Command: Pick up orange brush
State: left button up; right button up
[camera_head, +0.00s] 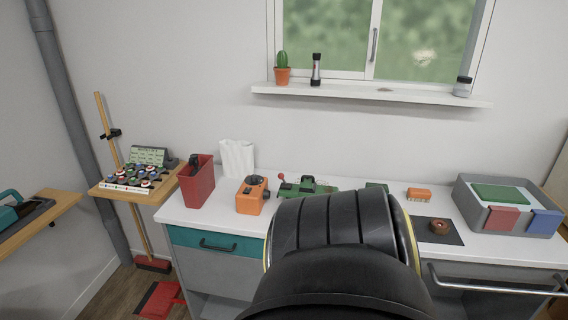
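The orange brush (418,193) lies on the white worktop toward the back right. It is a small orange block with what look like pale bristles along its lower edge. It stands apart from the things around it. Neither of my grippers shows in this view. A large black rounded part, apparently one of my arm links, fills the bottom middle and hides part of the worktop and of the green vehicle (306,187).
On the worktop (205,214) stand a red container (196,183), an orange device (252,197) and a grey bin (483,214) with coloured blocks. A brown ring (439,226) lies on a dark mat (452,239) in front of the brush. A window sill (350,92) juts out above.

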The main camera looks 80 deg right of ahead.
aim_at(414, 194)
jog(key=k, duration=0.3)
jog(key=z, duration=2.7)
jog(key=i, duration=0.25)
jog(key=z, duration=0.8)
